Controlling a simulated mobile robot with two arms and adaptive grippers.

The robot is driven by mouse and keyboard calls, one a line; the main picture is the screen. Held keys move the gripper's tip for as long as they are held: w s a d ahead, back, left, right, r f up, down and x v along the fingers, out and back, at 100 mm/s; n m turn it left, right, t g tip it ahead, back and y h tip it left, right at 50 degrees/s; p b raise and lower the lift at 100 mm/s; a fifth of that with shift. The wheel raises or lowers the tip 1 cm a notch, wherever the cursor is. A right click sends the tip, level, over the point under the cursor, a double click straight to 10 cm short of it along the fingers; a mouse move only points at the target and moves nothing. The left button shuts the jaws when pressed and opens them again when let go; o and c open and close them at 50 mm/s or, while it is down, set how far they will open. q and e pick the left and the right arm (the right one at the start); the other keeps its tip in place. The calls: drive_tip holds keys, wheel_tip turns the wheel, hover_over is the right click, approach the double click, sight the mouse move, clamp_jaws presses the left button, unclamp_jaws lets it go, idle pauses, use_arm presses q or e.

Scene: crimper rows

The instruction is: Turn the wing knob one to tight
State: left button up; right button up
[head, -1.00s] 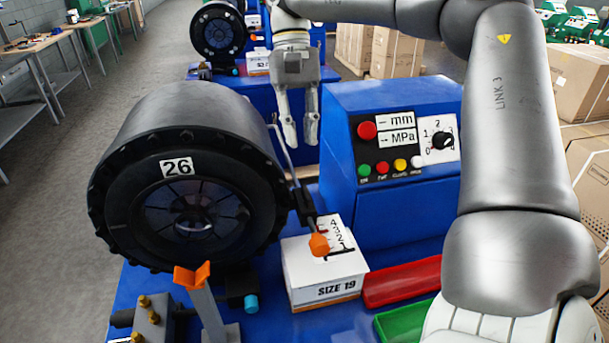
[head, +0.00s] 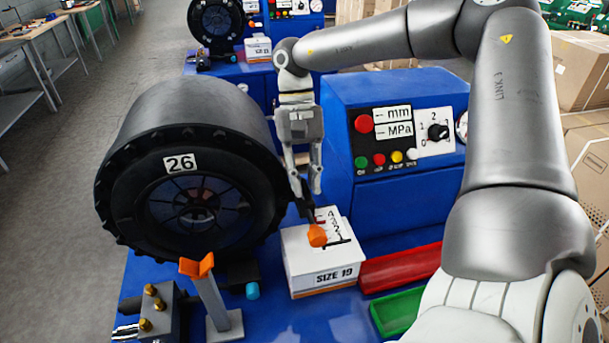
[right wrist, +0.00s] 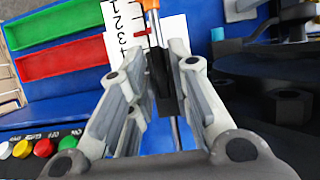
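The orange knob (head: 317,235), which looks like the wing knob, sits over the white scale card with a red pointer, on top of the SIZE 19 box. A black block and thin rod lead to it. Part of its orange also shows at the top edge of the right wrist view (right wrist: 151,4). My right gripper (head: 307,190) points down just above and behind the knob. In the right wrist view my right gripper (right wrist: 158,55) is open, with the black block (right wrist: 165,90) and rod between its fingers; I cannot tell whether they touch. My left gripper is out of view.
The black crimper drum (head: 180,165) marked 26 stands close left. The blue control box (head: 405,190) is close right. A red tray (head: 402,268), a green tray (head: 397,315), the SIZE 19 box (head: 325,265) and an orange-topped post (head: 210,300) stand in front.

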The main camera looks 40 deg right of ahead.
clamp_jaws()
